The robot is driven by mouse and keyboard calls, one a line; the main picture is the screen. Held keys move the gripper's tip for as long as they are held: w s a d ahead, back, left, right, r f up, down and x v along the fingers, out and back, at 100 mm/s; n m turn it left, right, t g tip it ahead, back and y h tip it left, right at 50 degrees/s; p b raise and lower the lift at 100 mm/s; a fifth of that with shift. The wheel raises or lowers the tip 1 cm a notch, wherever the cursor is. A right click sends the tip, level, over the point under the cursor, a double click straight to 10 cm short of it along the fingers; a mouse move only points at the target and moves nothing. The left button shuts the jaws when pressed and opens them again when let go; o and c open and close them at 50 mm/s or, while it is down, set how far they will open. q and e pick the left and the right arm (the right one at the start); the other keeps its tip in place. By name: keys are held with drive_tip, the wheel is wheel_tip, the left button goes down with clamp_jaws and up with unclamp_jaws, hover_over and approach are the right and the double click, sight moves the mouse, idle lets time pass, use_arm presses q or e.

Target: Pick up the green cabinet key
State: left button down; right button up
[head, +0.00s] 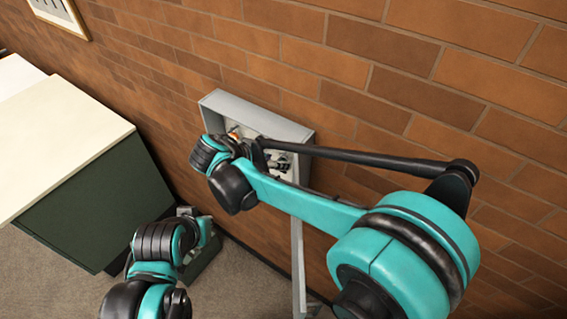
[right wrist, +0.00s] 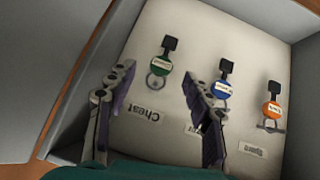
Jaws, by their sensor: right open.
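My right gripper (right wrist: 158,77) is open and empty, with one finger on each side of the green key's ring in the picture. I cannot tell how far the fingertips are from the panel. In the head view, my right wrist is at the grey key box (head: 303,150) and hides much of its inside. My left arm is low at the left, and its fingers cannot be made out.
A blue key (right wrist: 222,88) hangs right of the green one, close to my right finger; an orange key (right wrist: 271,111) hangs farther right. A "Chest" label (right wrist: 141,113) is below the green key. The box walls enclose the space. A green-sided cabinet (head: 95,190) stands left.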

drive_tip(key=x, duration=0.3)
drive_tip(key=shift+w+d+f, duration=0.15)
drive_tip(key=shift+w+f, duration=0.1)
drive_tip(key=shift+w, duration=0.05)
drive_tip(key=c, duration=0.9)
drive_tip(key=shift+c, duration=0.9)
drive_tip(key=shift+w+d+r, duration=0.1)
